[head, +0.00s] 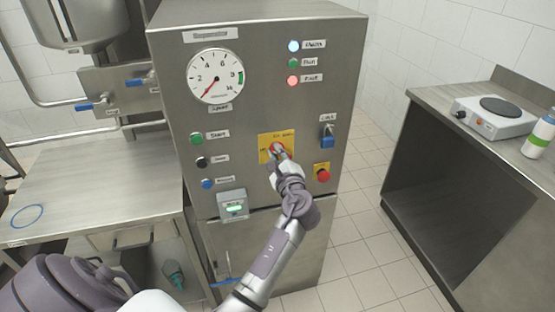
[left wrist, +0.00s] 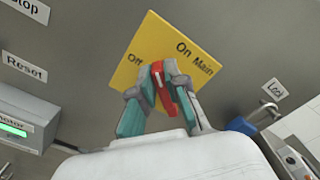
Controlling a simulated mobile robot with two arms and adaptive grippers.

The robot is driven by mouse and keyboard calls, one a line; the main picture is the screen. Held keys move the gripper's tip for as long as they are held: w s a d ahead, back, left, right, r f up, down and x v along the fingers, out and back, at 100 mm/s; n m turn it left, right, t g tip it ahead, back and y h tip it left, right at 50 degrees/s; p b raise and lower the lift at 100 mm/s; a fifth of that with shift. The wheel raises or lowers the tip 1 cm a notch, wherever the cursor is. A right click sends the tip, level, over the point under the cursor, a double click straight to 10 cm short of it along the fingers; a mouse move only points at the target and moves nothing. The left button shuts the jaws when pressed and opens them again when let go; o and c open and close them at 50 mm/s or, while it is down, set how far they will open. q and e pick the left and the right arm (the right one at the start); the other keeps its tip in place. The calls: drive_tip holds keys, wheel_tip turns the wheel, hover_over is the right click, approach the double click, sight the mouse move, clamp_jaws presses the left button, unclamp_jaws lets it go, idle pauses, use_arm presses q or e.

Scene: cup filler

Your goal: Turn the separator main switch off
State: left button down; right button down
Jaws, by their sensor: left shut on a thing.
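The separator (head: 255,50) is a steel cabinet in the middle of the head view. Its main switch is a red handle (left wrist: 161,84) on a yellow plate (head: 263,150) marked "Off" on the left and "On Main" on the right. In the left wrist view, the plate (left wrist: 150,35) appears tilted and the handle's upper end lies between the two labels. My left gripper (head: 280,154) is at the switch, its fingers (left wrist: 160,90) shut on the red handle from both sides. The gripper hides part of the handle and plate. My right gripper is not in view.
A blue padlock (head: 327,141) and a red emergency button (head: 322,175) sit right of the switch. Start (head: 196,138) and other buttons are left. The green lamp (head: 293,62) looks dimmer than the white and red ones. A counter with hotplate (head: 494,118) stands right.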

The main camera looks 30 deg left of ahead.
use_arm(q)
drive_tip(key=shift+s+a+f+n+b, duration=0.1)
drive_tip(key=shift+f+n+b, duration=0.05)
drive_tip(key=shift+n+b, duration=1)
drive_tip(key=shift+w+d+f+n+b, duration=0.1)
drive_tip(key=shift+f+n+b, duration=0.1)
drive_tip(key=shift+n+b, duration=1)
drive_tip(key=shift+s+a+f+n+b, duration=0.15)
drive_tip(key=shift+n+b, duration=0.65)
drive_tip(key=shift+n, duration=0.65)
drive_tip(key=c, duration=1.2)
unclamp_jaws()
